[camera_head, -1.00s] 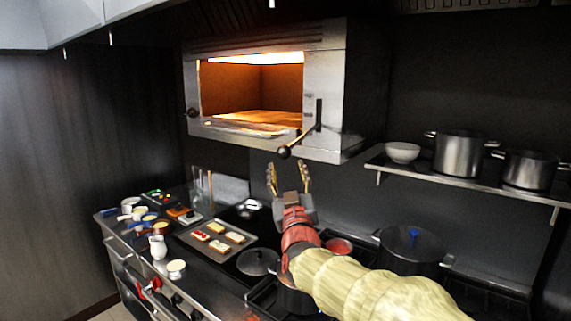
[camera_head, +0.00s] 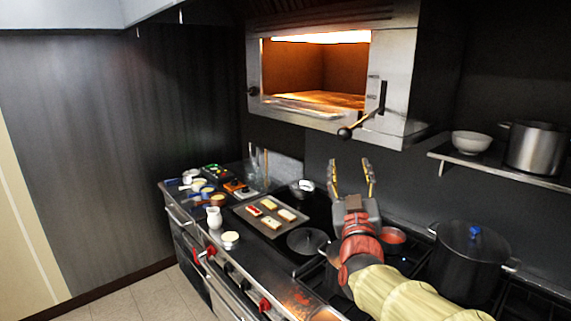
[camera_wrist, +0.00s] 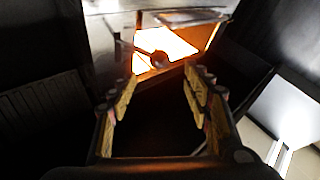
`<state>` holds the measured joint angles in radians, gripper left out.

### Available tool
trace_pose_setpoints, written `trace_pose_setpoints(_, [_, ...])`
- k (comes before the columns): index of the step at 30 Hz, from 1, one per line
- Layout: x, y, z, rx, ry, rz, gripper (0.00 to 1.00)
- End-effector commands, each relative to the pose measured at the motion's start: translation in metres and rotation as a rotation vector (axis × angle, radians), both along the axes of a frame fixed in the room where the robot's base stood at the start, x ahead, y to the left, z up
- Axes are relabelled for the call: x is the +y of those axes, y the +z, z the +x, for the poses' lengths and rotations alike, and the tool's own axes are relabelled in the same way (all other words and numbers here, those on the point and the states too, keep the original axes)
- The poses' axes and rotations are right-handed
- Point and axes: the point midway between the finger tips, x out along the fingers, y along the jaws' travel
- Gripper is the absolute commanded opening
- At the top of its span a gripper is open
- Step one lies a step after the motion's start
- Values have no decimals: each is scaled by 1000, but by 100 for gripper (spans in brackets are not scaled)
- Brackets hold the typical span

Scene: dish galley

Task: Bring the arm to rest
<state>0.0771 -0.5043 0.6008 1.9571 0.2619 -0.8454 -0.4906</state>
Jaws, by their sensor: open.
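My gripper (camera_head: 352,180) is open and empty. It is raised above the stove, with its two fingers pointing up toward the lit oven (camera_head: 318,75). In the wrist view my gripper (camera_wrist: 165,92) also shows its fingers spread apart with nothing between them. The oven's glowing opening (camera_wrist: 180,42) is ahead of the fingertips there. My arm reaches in from the lower right in the head view, in a yellowish sleeve with a red wrist.
The oven's handle (camera_head: 364,117) juts out just above my gripper. A large dark pot (camera_head: 470,255) stands on the stove to the right. A tray (camera_head: 283,230) with several food pieces lies at left. A shelf (camera_head: 500,172) holds a white bowl (camera_head: 471,142) and a steel pot (camera_head: 536,148).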

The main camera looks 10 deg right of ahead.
Motion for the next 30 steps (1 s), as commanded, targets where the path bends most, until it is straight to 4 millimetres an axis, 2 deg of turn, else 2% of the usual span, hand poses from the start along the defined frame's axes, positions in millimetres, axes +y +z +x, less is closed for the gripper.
trace_pose_setpoints(2, [1,-7,3,22,13,26,49])
trace_pose_setpoints(5, [7,-35,12,116,51,79,49])
trace_pose_setpoints(9, [25,-114,12,367,121,187,49])
trace_pose_setpoints(11, [34,-143,2,478,145,234,49])
trace_pose_setpoints(14, [49,-187,-25,659,173,305,49])
trace_pose_setpoints(17, [64,-223,-64,836,188,368,49])
trace_pose_setpoints(20, [76,-252,-112,1006,186,422,49])
trace_pose_setpoints(21, [80,-262,-134,1072,180,442,49])
trace_pose_setpoints(25, [89,-283,-207,1263,150,485,49])
trace_pose_setpoints(27, [91,-289,-244,1345,129,497,49])
trace_pose_setpoints(30, [92,-292,-289,1425,106,496,49])
